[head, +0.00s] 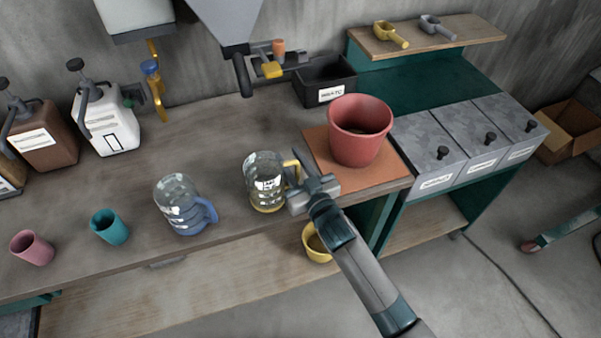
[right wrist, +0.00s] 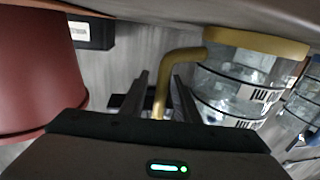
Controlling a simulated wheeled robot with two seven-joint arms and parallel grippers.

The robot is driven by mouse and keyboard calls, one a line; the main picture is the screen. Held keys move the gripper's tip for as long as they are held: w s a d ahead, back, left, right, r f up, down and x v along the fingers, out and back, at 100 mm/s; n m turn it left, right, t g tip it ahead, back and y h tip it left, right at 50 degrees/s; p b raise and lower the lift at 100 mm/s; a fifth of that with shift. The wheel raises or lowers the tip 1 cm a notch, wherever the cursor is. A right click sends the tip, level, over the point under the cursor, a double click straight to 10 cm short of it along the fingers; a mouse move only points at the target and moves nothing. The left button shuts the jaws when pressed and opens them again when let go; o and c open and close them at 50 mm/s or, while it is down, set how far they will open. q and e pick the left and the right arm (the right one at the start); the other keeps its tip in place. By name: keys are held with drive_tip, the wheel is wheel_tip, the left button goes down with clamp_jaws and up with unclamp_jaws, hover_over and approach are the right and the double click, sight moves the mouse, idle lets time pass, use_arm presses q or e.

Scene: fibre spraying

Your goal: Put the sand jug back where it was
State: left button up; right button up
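My left gripper is out of view.
A red bucket (head: 360,132) stands on the orange mat (head: 392,178), close right of my gripper. A black bin (head: 325,82) is behind. Teal (head: 109,227) and pink (head: 32,248) cups stand at left. A yellow bowl (head: 316,243) is on the lower shelf.

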drive_tip(key=b+v, duration=0.3)
drive_tip(key=v, duration=0.7)
drive_tip(key=shift+s+d+f, duration=0.1)
drive_tip(key=shift+s+d, duration=0.15)
drive_tip(key=shift+s, duration=0.1)
drive_tip(key=shift+s+d, duration=0.25)
drive_tip(key=shift+s, duration=0.25)
drive_tip(key=s+d+f+m+g+h+b, duration=0.1)
drive_tip(key=s+d+f+g+h, duration=0.3)
drive_tip(key=f, duration=1.1)
drive_tip(key=s+d+f+g, duration=0.2)
drive_tip(key=s+d+f, duration=0.35)
drive_tip(key=f, duration=0.95)
drive_tip(key=s+d+f+m+g+h+b, duration=0.1)
drive_tip(key=s+d+f+g+h, duration=0.3)
drive_tip(key=f, duration=1.1)
drive_tip(key=s+d+f+g, duration=0.1)
drive_tip(key=s+d+f, duration=0.1)
drive_tip(key=s+f, duration=0.4)
drive_tip(key=s+d+f+g+b, duration=0.1)
drive_tip(key=s+f, duration=0.6)
drive_tip(key=s, duration=0.9)
drive_tip(key=s+d+f+g, duration=0.3)
drive_tip(key=s+d+f, duration=0.2)
drive_tip(key=s, duration=0.6)
drive_tip(key=shift+f+m+b, duration=0.4)
drive_tip(key=shift+f, duration=0.3)
